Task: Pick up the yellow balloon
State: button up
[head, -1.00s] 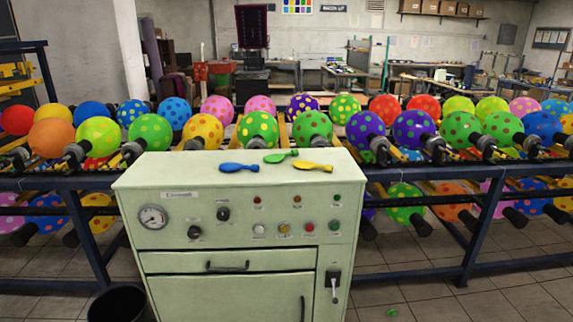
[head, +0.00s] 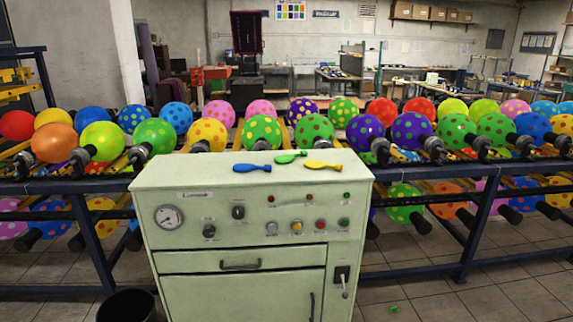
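The yellow balloon (head: 323,165) is deflated and lies flat on top of the pale green cabinet (head: 215,176), near its right side. A green deflated balloon (head: 290,157) lies just behind and left of it. A blue deflated balloon (head: 252,168) lies further left on the same top. The three lie apart from each other. My gripper is not in view.
The cabinet front has a gauge (head: 169,216), knobs and a lever. Behind it, a dark blue rack (head: 420,276) holds rows of inflated dotted balloons. A black bin (head: 127,306) stands at the cabinet's lower left.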

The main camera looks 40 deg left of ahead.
aim_at(322, 165)
jog(key=u, duration=0.5)
jog(key=k, duration=0.3)
jog(key=u, duration=2.25)
jog(key=k, duration=0.7)
jog(key=z, duration=0.35)
jog(key=i, duration=1.3)
jog(key=z, duration=0.05)
